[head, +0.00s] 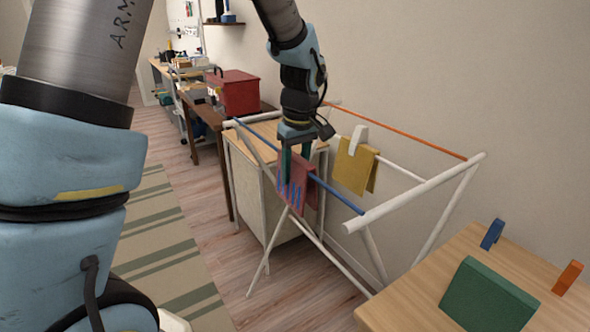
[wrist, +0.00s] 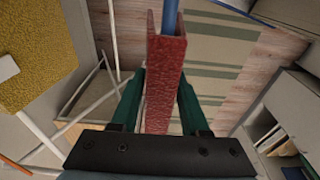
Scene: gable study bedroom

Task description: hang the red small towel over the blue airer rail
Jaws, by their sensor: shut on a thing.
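The red small towel (head: 309,190) shows blue stripes on one part in the head view. It is folded over the blue airer rail (head: 343,200), with its sides hanging down. In the wrist view the red towel (wrist: 165,85) stands between the green fingers, and the blue rail (wrist: 171,18) comes out of its far end. My gripper (head: 294,152) is above the rail, pointing down, with its fingers shut on the towel. The wrist view shows my gripper (wrist: 160,82) with one finger on each side of the cloth. The rail under the towel is hidden.
A yellow cloth (head: 354,166) hangs on a white rail under a white clip (head: 358,139), close right of my gripper. An orange rail (head: 400,133) runs along the wall. A wooden table (head: 400,308) with a green block (head: 487,297) is at front right. A cabinet (head: 247,189) stands behind the airer.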

